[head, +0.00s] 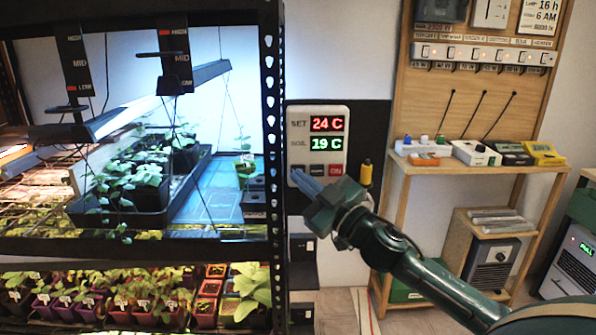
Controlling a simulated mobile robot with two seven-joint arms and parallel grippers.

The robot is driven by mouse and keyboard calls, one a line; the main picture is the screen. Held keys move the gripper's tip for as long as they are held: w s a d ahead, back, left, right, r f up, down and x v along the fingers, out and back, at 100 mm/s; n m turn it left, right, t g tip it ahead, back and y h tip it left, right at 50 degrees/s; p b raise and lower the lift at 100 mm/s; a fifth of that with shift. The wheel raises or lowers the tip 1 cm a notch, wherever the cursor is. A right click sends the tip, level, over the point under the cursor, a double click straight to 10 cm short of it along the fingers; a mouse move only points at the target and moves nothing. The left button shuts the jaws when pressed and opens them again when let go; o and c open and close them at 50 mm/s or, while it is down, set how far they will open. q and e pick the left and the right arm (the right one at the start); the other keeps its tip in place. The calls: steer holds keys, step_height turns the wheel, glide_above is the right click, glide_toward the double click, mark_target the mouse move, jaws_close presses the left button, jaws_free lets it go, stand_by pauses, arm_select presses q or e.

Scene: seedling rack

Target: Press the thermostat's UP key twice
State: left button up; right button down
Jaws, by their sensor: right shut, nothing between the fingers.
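The thermostat (318,155) is a pale panel on a dark board beside the rack post. Its red SET line (327,123) reads 24 C and its green SOIL line (326,142) reads 19 C. A row of keys runs along its lower edge, with a red ON key (335,170) at the right. My right gripper (301,178) is shut and empty, its bluish fingertips at the thermostat's lower left corner. They cover the leftmost key area, and I cannot tell whether they touch it. The UP key's label is not readable. My left gripper is not in view.
A wooden bench (480,168) holds meters and small boxes.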

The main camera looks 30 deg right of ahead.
steer(key=shift+s+a, duration=0.25)
steer(key=shift+s, duration=0.15)
steer(key=s+a, duration=0.1)
steer(key=s, duration=0.2)
steer(key=s+a+p, duration=0.1)
steer(key=shift+s+a, duration=0.15)
steer(key=shift+a, duration=0.15)
stand_by(0.8)
